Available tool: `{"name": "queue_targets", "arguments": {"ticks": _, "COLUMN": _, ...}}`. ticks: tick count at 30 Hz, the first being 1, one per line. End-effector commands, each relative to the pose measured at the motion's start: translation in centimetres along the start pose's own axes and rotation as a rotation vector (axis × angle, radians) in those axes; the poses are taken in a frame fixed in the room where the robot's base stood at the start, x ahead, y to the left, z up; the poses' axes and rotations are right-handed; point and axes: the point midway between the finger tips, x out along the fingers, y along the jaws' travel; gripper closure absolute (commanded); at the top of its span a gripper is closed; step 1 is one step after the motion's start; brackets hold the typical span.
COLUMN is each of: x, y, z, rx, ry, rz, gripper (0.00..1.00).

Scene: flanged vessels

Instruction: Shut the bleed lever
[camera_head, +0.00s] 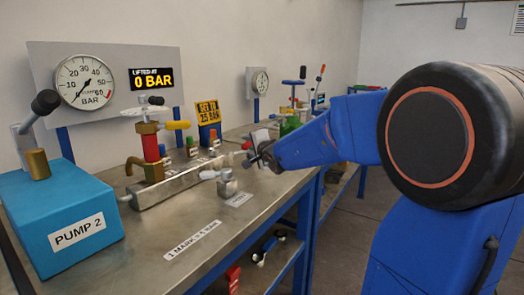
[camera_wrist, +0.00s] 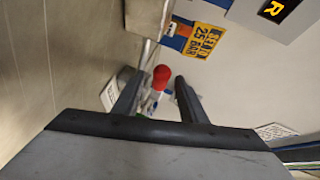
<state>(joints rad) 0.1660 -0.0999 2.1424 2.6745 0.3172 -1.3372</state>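My gripper (camera_head: 258,156) is at the end of the blue arm, over the bench's right edge. In the wrist view my gripper (camera_wrist: 158,84) has its two dark fingers apart. A red-tipped lever (camera_wrist: 161,77) with a pale stem shows in the gap between them; I cannot tell whether it lies between the fingers or beyond. A small red tip (camera_head: 247,145) shows just left of the gripper in the head view. A grey-handled valve block (camera_head: 228,187) stands on the bench to the left. No readable label tells which is the bleed lever.
The blue PUMP 2 box (camera_head: 60,212) with a black-knobbed lever stands at left. A red relief valve (camera_head: 151,145) with a yellow handle stands on a metal manifold (camera_head: 165,190). The display (camera_head: 153,78) reads 0 BAR.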

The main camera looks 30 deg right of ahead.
Motion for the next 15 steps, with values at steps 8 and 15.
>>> {"name": "queue_targets", "arguments": {"ticks": 8, "x": -4.6, "y": -0.1, "z": 0.0, "rx": -0.002, "ry": 0.001, "rz": -0.002, "gripper": 0.62}}
{"name": "queue_targets", "arguments": {"ticks": 15, "x": -8.3, "y": -0.1, "z": -0.1, "rx": -0.002, "ry": 0.001, "rz": -0.002, "gripper": 0.62}}
